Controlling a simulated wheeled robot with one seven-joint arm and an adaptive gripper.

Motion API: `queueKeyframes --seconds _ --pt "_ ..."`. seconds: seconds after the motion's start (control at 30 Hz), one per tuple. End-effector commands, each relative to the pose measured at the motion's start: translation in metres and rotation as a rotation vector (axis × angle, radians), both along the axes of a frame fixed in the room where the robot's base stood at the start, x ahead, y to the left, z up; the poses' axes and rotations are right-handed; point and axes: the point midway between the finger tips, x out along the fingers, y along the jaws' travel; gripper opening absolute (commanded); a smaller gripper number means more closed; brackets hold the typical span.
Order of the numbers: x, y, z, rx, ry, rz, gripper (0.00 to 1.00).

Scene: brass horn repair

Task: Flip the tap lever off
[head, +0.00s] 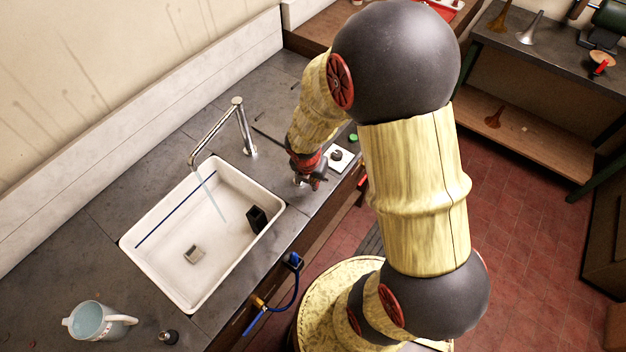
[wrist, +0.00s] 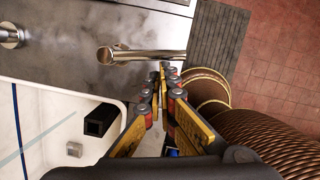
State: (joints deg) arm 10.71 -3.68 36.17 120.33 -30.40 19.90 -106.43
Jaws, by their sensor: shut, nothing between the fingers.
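The chrome tap (head: 240,125) stands behind the white sink (head: 140,222), and a thin stream of water runs from its spout into the basin. In the wrist view a chrome lever (wrist: 140,55) lies across the grey counter, its round pivot at the left end. My gripper (wrist: 163,72) is shut and empty, its fingertips right beside the lever's bar; I cannot tell whether they touch. In the head view my gripper (head: 310,178) is low over the counter, right of the sink, and mostly hides the lever.
A blue hose (head: 280,297) hangs at the counter's front edge. A white plate with a black knob (head: 337,155) sits beyond my gripper.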

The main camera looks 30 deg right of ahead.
Motion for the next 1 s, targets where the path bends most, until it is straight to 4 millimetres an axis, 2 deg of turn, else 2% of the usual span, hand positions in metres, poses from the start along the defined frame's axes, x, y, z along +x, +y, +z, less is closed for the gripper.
queueKeyframes --seconds 1.0 --pt "0.003 -0.018 0.003 0.001 0.001 0.213 0.00"
